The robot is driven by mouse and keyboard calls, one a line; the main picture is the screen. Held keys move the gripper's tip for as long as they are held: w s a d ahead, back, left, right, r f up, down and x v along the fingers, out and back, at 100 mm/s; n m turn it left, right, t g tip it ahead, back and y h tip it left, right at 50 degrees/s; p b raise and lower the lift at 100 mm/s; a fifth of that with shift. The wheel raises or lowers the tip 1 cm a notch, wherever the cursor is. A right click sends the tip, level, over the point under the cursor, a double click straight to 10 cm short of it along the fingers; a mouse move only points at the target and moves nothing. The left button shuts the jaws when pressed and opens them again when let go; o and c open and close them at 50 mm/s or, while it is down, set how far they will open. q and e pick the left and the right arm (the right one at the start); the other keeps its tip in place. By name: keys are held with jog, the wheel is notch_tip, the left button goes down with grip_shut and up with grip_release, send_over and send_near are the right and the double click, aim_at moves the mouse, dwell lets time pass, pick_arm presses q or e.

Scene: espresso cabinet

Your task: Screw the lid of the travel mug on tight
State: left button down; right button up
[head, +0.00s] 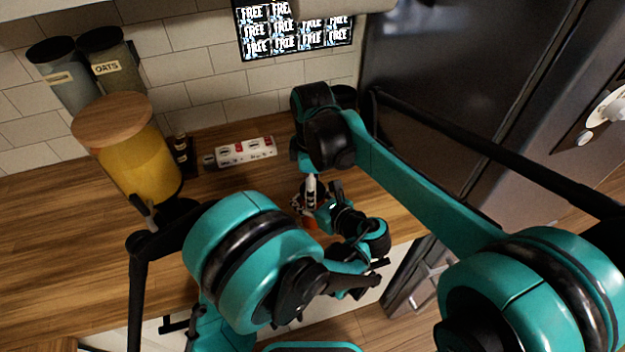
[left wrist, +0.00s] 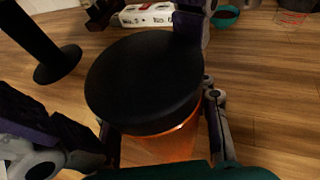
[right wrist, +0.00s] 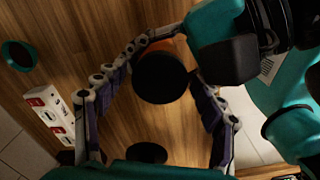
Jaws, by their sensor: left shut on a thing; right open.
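The travel mug has an orange body (left wrist: 165,148) and a flat black lid (left wrist: 145,75), which sits on top of it; how tightly cannot be told. My left gripper (left wrist: 160,122) is shut around the body below the lid. In the right wrist view the lid (right wrist: 160,78) lies between the parted fingers of my right gripper (right wrist: 163,76), which is open with its palm above the lid. In the head view the arms hide most of the mug; a bit of orange body (head: 310,223) shows below my right gripper (head: 309,190).
A white power strip (head: 246,151) lies near the wall. A large yellow jar with a wooden lid (head: 112,121) stands left on the wooden counter (head: 50,230). A green bowl (left wrist: 226,15) sits beyond the mug. A dark fridge (head: 440,80) stands at the right.

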jog(key=shift+c, duration=0.3)
jog(key=c, duration=1.1)
jog(key=m, duration=0.2)
jog(key=shift+m, duration=0.4)
jog(key=m, duration=0.4)
jog(key=shift+f+m, duration=0.1)
jog(key=shift+m, duration=0.3)
jog(key=m, duration=0.5)
jog(key=o, duration=1.3)
jog(key=shift+c, duration=0.2)
